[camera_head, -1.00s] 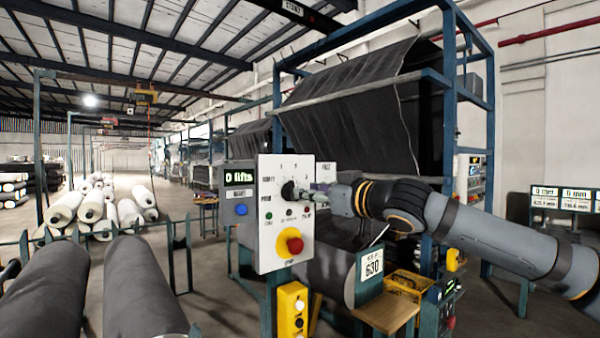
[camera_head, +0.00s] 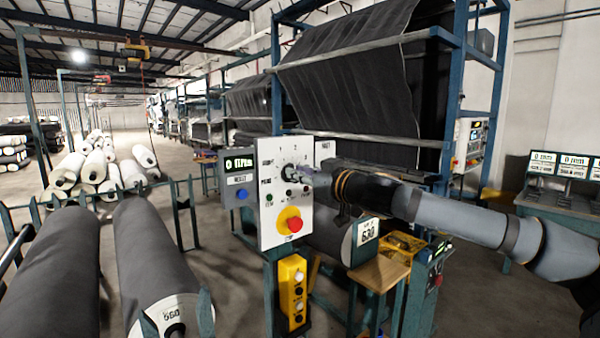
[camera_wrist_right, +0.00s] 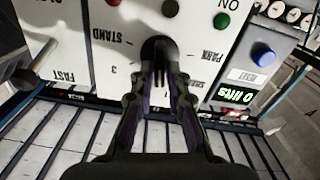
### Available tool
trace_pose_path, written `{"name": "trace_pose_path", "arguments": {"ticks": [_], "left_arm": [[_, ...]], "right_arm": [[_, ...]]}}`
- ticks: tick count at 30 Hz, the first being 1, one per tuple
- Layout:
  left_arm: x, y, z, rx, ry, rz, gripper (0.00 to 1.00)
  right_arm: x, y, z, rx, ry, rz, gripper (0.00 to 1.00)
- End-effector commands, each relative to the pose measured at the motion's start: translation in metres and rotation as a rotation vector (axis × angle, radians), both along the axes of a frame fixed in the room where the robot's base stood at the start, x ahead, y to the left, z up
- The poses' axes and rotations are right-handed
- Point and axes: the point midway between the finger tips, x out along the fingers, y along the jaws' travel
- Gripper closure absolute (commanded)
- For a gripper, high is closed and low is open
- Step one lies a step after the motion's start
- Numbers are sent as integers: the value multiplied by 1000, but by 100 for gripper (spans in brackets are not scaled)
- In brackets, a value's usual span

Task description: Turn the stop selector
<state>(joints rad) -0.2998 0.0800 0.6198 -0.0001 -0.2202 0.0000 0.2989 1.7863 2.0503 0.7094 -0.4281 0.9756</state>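The stop selector is a dark round knob (camera_wrist_right: 158,48) on a white control panel (camera_head: 270,232), with STAND, PARK and numbers printed around it. In the right wrist view the panel appears upside down. My right gripper (camera_wrist_right: 160,78) has its fingers drawn together at the knob and looks shut on it; the fingers hide part of the knob and its pointer. My left gripper is not in view.
Below the selector is a red stop button (camera_head: 294,224) on yellow. A display reading 0 lifts (camera_head: 239,163), with a blue button (camera_head: 242,193), stands left of the panel. A yellow button box (camera_head: 292,282) hangs below. Dark rolls (camera_head: 160,265) lie at the left.

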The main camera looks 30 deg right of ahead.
Motion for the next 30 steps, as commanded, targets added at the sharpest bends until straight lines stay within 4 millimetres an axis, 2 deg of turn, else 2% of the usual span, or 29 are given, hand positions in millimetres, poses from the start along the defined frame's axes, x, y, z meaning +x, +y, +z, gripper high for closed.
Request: {"name": "trace_pose_path", "arguments": {"ticks": [1, 2, 8, 17, 24, 25, 30], "left_arm": [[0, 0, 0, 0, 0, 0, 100], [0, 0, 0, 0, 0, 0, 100], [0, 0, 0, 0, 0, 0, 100], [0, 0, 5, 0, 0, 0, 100], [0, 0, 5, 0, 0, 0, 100], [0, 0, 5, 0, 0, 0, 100], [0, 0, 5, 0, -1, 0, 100]], "right_arm": [[0, 0, 0, 0, 0, 0, 96], [0, 0, 0, 0, 0, 0, 100], [0, 0, 1, -4, 0, 0, 100], [0, 2, 0, -167, -14, 0, 100], [0, 2, 0, -170, -15, 0, 100], [0, 2, 0, -170, -15, 0, 86], [0, 2, 0, -169, -15, -1, 66]]}}
